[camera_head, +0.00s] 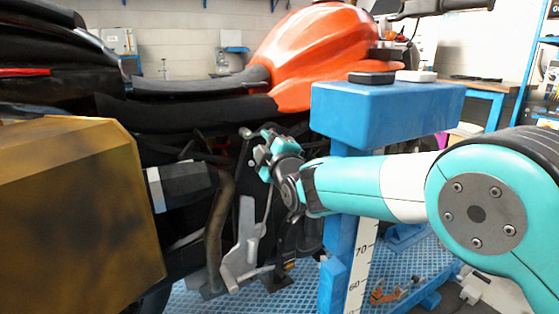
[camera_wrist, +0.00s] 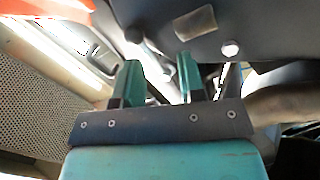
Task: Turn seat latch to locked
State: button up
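My gripper (camera_head: 262,152) is at the side of the orange-tanked motorcycle (camera_head: 318,50), below the seat (camera_head: 200,82) and in front of the dark frame. In the wrist view the two teal fingers of my gripper (camera_wrist: 160,80) stand apart with nothing clear between them. Ahead of the fingers is a dark grey panel (camera_wrist: 265,28) with a tan rectangular piece (camera_wrist: 195,23) and a pale round spot (camera_wrist: 230,48). I cannot tell whether either of these is the seat latch, and its position cannot be read.
A large brown-yellow box (camera_head: 75,205) fills the left front. A blue stand (camera_head: 385,115) with a ruled scale stands close to my arm on the right. An exhaust pipe (camera_head: 218,215) runs below my gripper. Blue grated flooring (camera_head: 410,268) lies under the motorcycle.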

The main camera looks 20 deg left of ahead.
jog(key=v, duration=0.8)
jog(key=shift+s+d, duration=0.2)
jog(key=shift+d, duration=0.05)
